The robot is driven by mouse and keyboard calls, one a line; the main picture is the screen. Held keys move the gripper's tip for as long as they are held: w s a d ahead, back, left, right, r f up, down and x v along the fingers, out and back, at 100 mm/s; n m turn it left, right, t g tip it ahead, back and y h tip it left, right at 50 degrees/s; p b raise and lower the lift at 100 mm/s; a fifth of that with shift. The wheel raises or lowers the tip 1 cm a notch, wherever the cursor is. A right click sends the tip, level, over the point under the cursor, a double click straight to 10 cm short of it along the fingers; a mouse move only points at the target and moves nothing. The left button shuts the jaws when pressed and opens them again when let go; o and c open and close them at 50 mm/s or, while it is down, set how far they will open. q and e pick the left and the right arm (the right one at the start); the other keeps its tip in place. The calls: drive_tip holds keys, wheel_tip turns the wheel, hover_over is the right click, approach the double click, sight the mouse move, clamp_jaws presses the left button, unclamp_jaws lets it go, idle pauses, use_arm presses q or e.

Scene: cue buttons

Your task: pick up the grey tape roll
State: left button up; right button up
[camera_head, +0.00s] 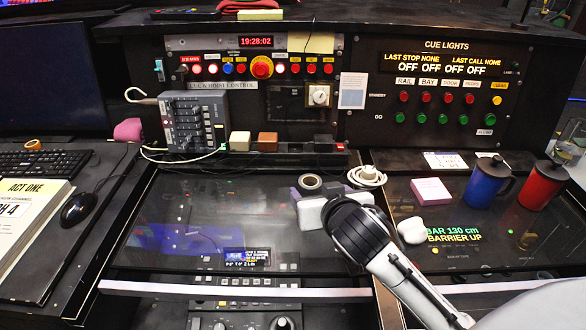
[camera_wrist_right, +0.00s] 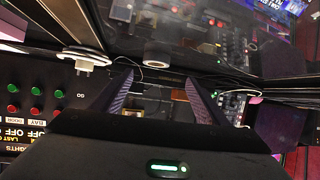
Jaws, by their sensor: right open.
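The grey tape roll (camera_head: 310,182) lies on the dark glossy desk top, near its back edge, in the head view. It also shows in the right wrist view (camera_wrist_right: 157,59), centred just beyond the fingertips. My right gripper (camera_head: 315,192) reaches in from the lower right, low over the desk. In the right wrist view its two fingers (camera_wrist_right: 160,80) are spread apart with nothing held between them. The roll looks close to the fingertips; I cannot tell whether they touch. My left gripper is not in view.
A white round fitting (camera_head: 367,177) with a cable sits right of the gripper. A pink block (camera_head: 431,191), white earbud case (camera_head: 412,231), blue mug (camera_head: 487,183) and red mug (camera_head: 541,186) stand to the right. The button panel (camera_head: 251,70) rises behind. The desk left of the roll is clear.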

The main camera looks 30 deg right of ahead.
sight(308, 179)
drive_tip(key=x, duration=0.3)
drive_tip(key=shift+w+d+f, duration=0.1)
drive_tip(key=shift+w+d, duration=0.05)
drive_tip(key=shift+d, duration=0.1)
drive_tip(key=x, duration=0.5)
drive_tip(key=shift+d+p, duration=0.25)
drive_tip(key=shift+p, duration=0.05)
drive_tip(key=shift+w+d+f, duration=0.1)
drive_tip(key=shift+w+f, duration=0.05)
drive_tip(key=shift+w, duration=0.05)
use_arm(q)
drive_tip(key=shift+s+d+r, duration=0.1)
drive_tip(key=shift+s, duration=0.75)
use_arm(e)
drive_tip(key=shift+c, duration=0.3)
drive_tip(key=c, duration=1.1)
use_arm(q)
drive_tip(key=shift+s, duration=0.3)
use_arm(e)
drive_tip(key=shift+o, duration=0.2)
